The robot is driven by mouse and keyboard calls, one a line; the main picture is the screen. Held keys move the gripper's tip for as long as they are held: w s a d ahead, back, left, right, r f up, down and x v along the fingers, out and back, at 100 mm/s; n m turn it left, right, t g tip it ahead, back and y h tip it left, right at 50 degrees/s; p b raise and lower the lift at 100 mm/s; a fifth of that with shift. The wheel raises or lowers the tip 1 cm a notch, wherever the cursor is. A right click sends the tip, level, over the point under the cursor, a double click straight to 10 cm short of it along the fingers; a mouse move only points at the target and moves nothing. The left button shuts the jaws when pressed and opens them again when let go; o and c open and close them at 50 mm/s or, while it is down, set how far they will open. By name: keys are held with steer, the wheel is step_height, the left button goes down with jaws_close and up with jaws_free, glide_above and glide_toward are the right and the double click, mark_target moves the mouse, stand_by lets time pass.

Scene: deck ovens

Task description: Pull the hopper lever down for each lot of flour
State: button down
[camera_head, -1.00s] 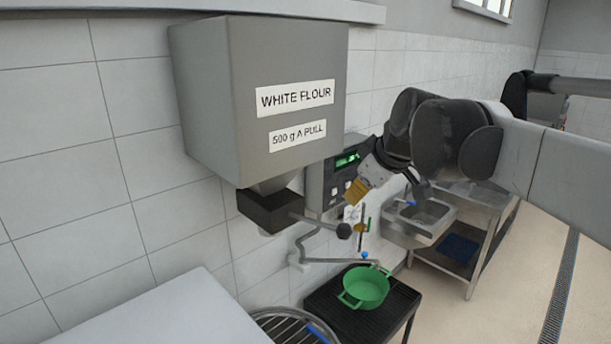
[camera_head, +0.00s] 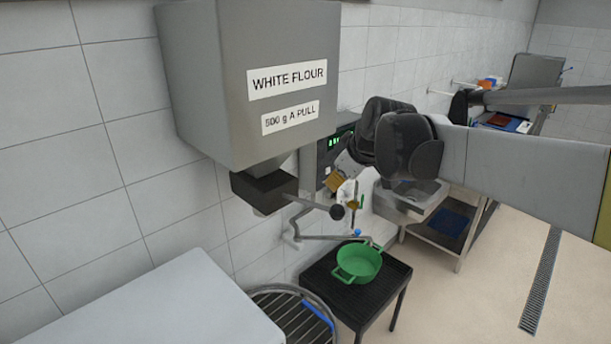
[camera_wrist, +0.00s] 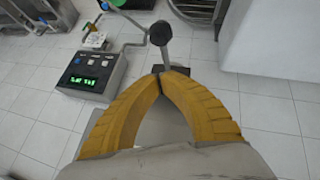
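The grey flour hopper (camera_head: 215,90), labelled "WHITE FLOUR" and "500 g A PULL", hangs on the wall at upper left in the head view. From its dark outlet box (camera_head: 262,190) the lever (camera_head: 311,204) sticks out to the right, sloping slightly down to a black knob (camera_head: 337,212). My gripper (camera_head: 333,181) has yellow fingers and is just above the knob in the picture. In the wrist view my gripper (camera_wrist: 159,72) has its fingertips together with nothing seen between them. The lever knob (camera_wrist: 160,33) shows beyond the tips; contact cannot be told.
A control box with a green display (camera_wrist: 85,82) is on the wall beside the hopper. A green pot (camera_head: 358,262) stands on a black table (camera_head: 335,292) below. A round rack (camera_head: 290,310) and a white worktop (camera_head: 150,310) are at lower left. A steel sink (camera_head: 410,205) is behind.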

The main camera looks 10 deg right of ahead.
mark_target(339, 208)
steer(key=f, duration=0.1)
steer(key=w+f, duration=0.1)
steer(key=f, duration=0.1)
steer(key=f+p, duration=0.1)
steer(key=shift+w+d+f, duration=0.35)
steer(key=shift+w+f, duration=0.05)
steer(key=shift+d+f, duration=0.15)
steer(key=shift+f, duration=0.35)
steer(key=shift+s, duration=0.1)
steer(key=f+b, duration=0.2)
steer(key=f+t+b, duration=0.1)
steer(key=shift+s+d+y+b, duration=0.3)
steer(key=shift+s, duration=0.1)
step_height(339, 208, down, 14)
steer(key=t+y+b, duration=0.2)
steer(key=t+b, duration=0.1)
steer(key=b, duration=1.4)
steer(key=shift+w+f+m+t, duration=0.15)
steer(key=shift+f+m+t, duration=0.1)
steer(key=shift+m+t, duration=0.15)
steer(key=shift+a, duration=0.1)
